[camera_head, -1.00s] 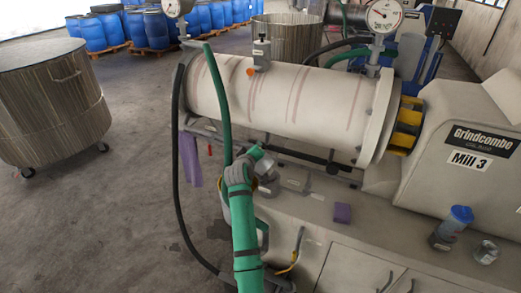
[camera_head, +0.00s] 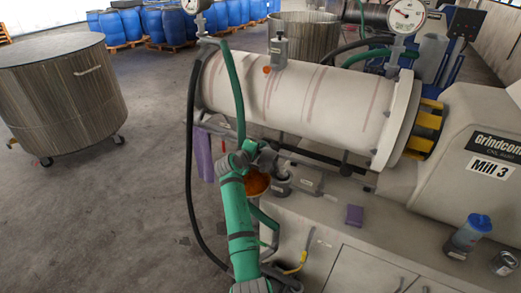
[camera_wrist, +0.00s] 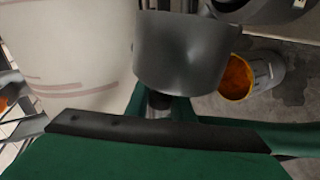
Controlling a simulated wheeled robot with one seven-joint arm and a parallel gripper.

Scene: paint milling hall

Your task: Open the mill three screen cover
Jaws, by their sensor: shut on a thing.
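Mill 3 (camera_head: 300,100) has a long pale drum. My gripper (camera_head: 262,152) is at the near left of the drum, under its lower edge. In the wrist view, my gripper (camera_wrist: 160,108) is shut on a dark knob below a grey rounded piece (camera_wrist: 180,50), which looks like the screen cover. Whether the cover is hinged or loose cannot be told. An orange-filled round container (camera_head: 256,183) shows beside my gripper, and a bucket with orange inside (camera_wrist: 237,77) shows in the wrist view.
A grey cylindrical fitting (camera_head: 280,182), a small purple block (camera_head: 354,215) and a blue-lidded cup (camera_head: 468,236) are on the bench. A black hose (camera_head: 190,150) hangs at the left. A wheeled vat (camera_head: 62,100) stands far left, with open floor between.

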